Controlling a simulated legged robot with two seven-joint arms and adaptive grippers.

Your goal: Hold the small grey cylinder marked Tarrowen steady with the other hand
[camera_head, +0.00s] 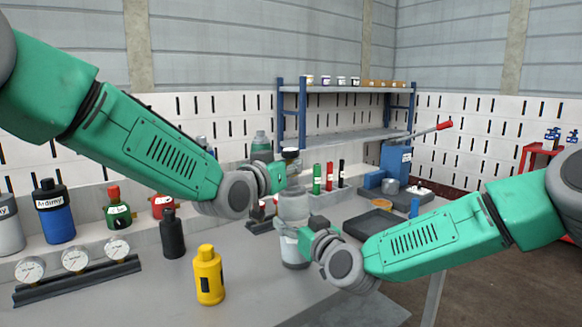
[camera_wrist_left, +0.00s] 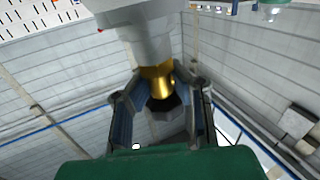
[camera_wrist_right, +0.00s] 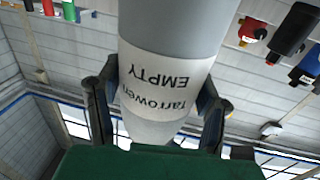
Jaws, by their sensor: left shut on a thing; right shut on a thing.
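The small grey cylinder (camera_head: 293,204) stands upright in the middle of the head view, with a brass valve and dark knob on top. In the right wrist view its label (camera_wrist_right: 160,88) reads Tarrowen EMPTY, upside down. My right gripper (camera_head: 300,236) is shut on the cylinder's body, one finger on each side of the label. My left gripper (camera_head: 286,172) is at the top, shut on the brass valve (camera_wrist_left: 156,84), with the fingers on both sides. The grippers and wrists partly cover the cylinder in the head view.
A yellow bottle (camera_head: 209,276) and a black bottle (camera_head: 172,235) stand left of the cylinder. Gauges (camera_head: 75,259) and a blue Ardimy cylinder (camera_head: 55,213) are farther left. A dark tray (camera_head: 376,223) lies to the right.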

